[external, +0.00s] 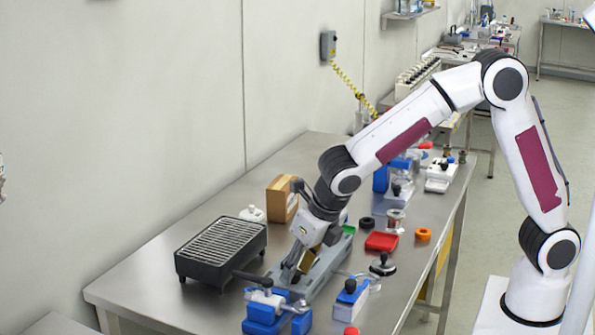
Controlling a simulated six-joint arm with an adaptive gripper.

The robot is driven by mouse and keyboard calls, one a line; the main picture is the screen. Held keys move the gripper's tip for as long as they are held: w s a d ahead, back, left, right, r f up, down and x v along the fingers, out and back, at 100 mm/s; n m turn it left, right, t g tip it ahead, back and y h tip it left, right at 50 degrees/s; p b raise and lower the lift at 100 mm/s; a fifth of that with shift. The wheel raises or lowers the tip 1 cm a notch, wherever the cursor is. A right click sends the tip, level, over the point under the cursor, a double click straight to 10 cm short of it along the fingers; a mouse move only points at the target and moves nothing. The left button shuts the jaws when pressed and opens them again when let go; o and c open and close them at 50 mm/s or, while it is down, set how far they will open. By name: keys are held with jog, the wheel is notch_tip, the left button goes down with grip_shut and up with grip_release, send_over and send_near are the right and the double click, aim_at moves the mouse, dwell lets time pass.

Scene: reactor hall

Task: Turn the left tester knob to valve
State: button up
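My gripper (299,270) points down over a long grey fixture (328,268) on the steel bench. Its fingers are dark and small here, and I cannot tell how far apart they are. A brass-coloured patch (308,260) shows beside the fingers; I cannot tell if it belongs to the gripper or the fixture. No tester knob can be made out with certainty, and no valve marking can be read. The gripper and wrist hide part of the fixture.
A black grated box (221,252) stands left of my gripper. A blue clamp-like device (268,308) with a black handle and a blue block (350,298) stand in front. A red tray (381,241) and orange ring (423,233) lie right. The bench's left end is clear.

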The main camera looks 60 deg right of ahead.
grip_shut()
jog(key=shift+m, duration=0.3)
jog(key=shift+a+m+g+h, duration=0.25)
jog(key=shift+m+h, duration=0.25)
jog(key=shift+m, duration=0.8)
jog(key=shift+w+m+g+h, duration=0.15)
jog(key=shift+m+g+h, duration=0.3)
jog(key=shift+m, duration=0.95)
jog(key=shift+o, duration=1.1)
grip_release()
